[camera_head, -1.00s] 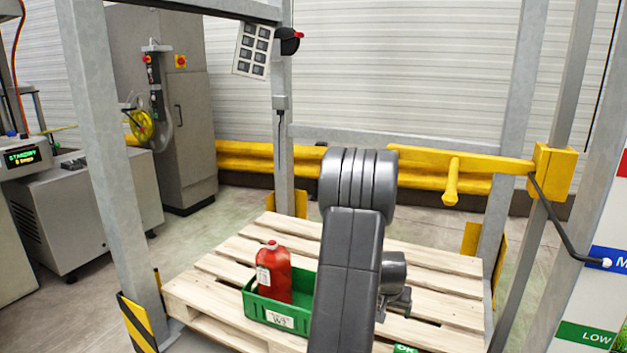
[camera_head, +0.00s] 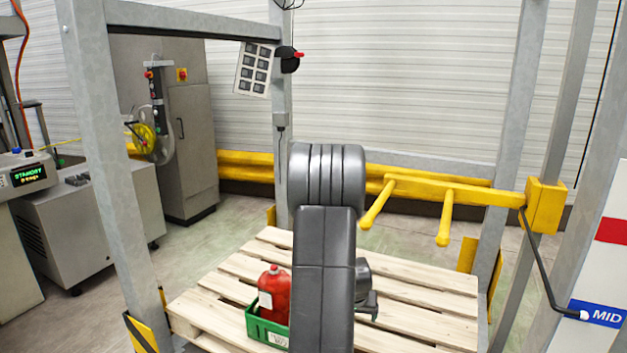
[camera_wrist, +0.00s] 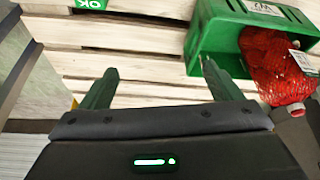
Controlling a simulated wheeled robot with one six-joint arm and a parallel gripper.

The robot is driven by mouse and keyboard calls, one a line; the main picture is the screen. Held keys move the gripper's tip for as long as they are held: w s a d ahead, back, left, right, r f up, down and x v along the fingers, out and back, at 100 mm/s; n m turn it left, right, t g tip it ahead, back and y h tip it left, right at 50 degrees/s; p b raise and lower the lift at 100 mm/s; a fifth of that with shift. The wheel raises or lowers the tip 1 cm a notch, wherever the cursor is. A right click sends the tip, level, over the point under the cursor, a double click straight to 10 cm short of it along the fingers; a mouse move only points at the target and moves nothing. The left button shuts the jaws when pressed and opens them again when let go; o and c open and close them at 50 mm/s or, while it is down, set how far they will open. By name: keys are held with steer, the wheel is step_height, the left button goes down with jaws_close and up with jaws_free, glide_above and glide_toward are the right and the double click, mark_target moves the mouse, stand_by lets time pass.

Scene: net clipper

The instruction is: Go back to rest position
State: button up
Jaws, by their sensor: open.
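My gripper (camera_wrist: 160,68) is open and empty in the wrist view, its two green fingers spread above the wooden pallet (camera_wrist: 140,94). In the head view my dark arm rises in the middle and hides part of the pallet (camera_head: 430,300); only a bit of the gripper shows at its right side. A green crate (camera_wrist: 200,45) lies at the upper right of the wrist view, close to the right finger. In the head view the crate (camera_head: 262,331) and red item (camera_head: 274,293) are left of my arm.
A yellow bar (camera_head: 470,195) with two prongs is right of my arm's top. Grey frame posts (camera_head: 115,200) stand around the pallet. A button panel (camera_head: 255,68) hangs at the back. Machines and a grey cabinet (camera_head: 190,150) stand at left.

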steer(key=s+a+r+n+y+p, duration=0.1)
steer(key=s+a+r+n+p, duration=0.1)
steer(key=a+r+p, duration=0.9)
steer(key=shift+s+a+r+p, duration=0.2)
steer(key=shift+s+r+p, duration=0.35)
steer(key=shift+s+p, duration=0.2)
steer(key=shift+d+f, duration=0.1)
